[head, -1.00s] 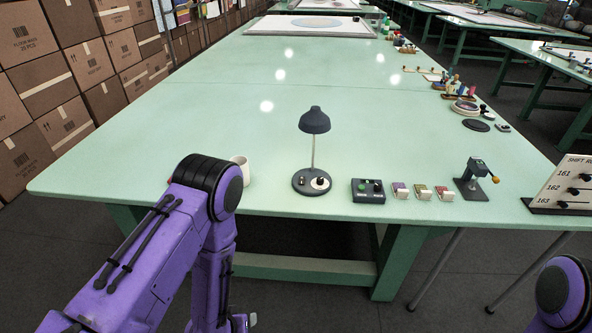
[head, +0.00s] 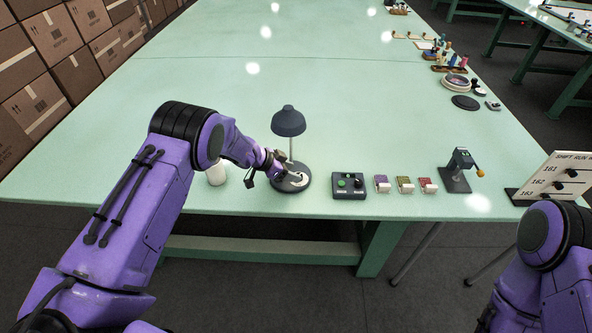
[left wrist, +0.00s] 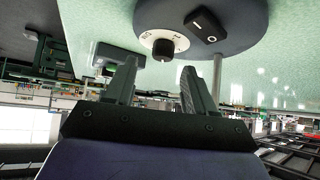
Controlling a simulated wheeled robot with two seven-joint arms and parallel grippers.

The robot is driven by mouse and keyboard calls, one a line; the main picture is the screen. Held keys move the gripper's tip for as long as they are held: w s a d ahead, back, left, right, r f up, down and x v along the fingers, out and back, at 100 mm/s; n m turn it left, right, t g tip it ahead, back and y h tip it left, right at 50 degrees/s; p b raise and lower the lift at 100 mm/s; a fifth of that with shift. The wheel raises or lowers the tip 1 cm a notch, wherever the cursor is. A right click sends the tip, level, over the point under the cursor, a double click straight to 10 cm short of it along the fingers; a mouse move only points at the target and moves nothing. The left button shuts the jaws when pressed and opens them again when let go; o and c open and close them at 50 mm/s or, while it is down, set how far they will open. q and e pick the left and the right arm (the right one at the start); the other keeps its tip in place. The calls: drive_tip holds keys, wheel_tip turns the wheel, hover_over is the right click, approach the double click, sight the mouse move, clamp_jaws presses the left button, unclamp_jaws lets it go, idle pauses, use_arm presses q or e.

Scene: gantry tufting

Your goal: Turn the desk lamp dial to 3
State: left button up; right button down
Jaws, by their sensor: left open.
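The dark grey desk lamp (head: 288,121) stands upright near the table's front edge. Its round base (head: 290,188) is partly covered by my left gripper (head: 268,168). In the left wrist view the base (left wrist: 180,12) carries a dial (left wrist: 163,44) with a dark knob on a white marked ring, and a black rocker switch (left wrist: 207,24). The ring's numbers are too small to read. My left gripper is open, its two fingers (left wrist: 158,68) pointing at the dial with nothing between them; I cannot tell whether they touch it. My right gripper is out of view.
A white mug (head: 216,174) stands left of the lamp, close to my left arm. A dark box with green buttons (head: 349,186) is right of the lamp, then small coloured blocks (head: 404,185) and a crank device (head: 456,172). The table behind the lamp is clear.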

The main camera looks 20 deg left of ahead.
use_arm(q)
drive_tip(key=x, duration=0.3)
drive_tip(key=shift+w+f, duration=0.3)
drive_tip(key=shift+w, duration=0.05)
drive_tip(key=shift+s+r, duration=0.1)
drive_tip(key=shift+s, duration=0.05)
drive_tip(key=shift+r, duration=0.1)
drive_tip(key=shift+c, duration=0.9)
clamp_jaws()
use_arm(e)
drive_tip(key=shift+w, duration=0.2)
